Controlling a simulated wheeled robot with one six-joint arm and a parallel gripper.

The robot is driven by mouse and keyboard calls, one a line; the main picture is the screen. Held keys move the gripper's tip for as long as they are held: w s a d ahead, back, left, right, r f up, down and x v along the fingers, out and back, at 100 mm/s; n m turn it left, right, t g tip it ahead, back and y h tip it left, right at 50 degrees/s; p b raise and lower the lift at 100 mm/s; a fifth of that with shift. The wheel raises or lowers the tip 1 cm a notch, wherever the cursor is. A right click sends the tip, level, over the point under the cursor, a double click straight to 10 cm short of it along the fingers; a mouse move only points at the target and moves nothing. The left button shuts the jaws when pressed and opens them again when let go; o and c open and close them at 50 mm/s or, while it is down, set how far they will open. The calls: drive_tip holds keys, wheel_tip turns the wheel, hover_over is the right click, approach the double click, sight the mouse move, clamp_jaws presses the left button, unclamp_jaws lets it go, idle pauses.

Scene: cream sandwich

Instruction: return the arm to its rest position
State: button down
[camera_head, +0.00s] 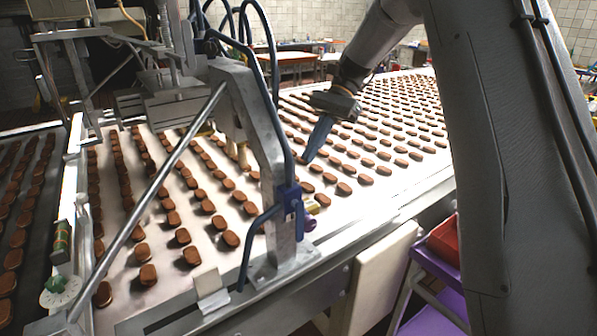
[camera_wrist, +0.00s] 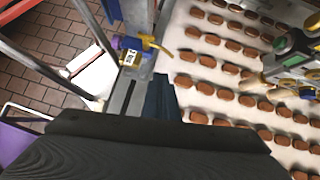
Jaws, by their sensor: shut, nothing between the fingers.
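In the head view, my arm reaches from the upper right over the conveyor belt (camera_head: 400,185). My gripper (camera_head: 309,157) points down and to the left, with its dark blue fingers together and nothing seen between them. It is above the rows of brown biscuits (camera_head: 343,188), just right of the metal machine frame (camera_head: 262,135). In the wrist view, the dark body of my wrist fills the lower part and the blue fingers (camera_wrist: 160,98) show above it, beside the belt edge. Whether the fingertips touch anything is not clear.
A red tray (camera_head: 445,240) and a purple surface (camera_head: 430,320) stand at the belt's near side. In the wrist view, tiled floor (camera_wrist: 50,45) shows at left.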

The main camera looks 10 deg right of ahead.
drive_tip(key=b+v, duration=0.1)
drive_tip(key=v, duration=0.4)
drive_tip(key=s+d+f+n+t+h, duration=0.3)
drive_tip(key=s+f+n, duration=0.2)
drive_tip(key=s+f, duration=0.4)
drive_tip(key=s+d+f+n+t+h, duration=0.3)
drive_tip(key=s+f+n, duration=0.2)
drive_tip(key=s+f, duration=0.5)
drive_tip(key=s+b, duration=0.1)
drive_tip(key=s, duration=0.4)
drive_tip(key=shift+s+d, duration=0.2)
drive_tip(key=shift+s, duration=0.15)
drive_tip(key=shift+f, duration=0.1)
drive_tip(key=shift+a, duration=0.1)
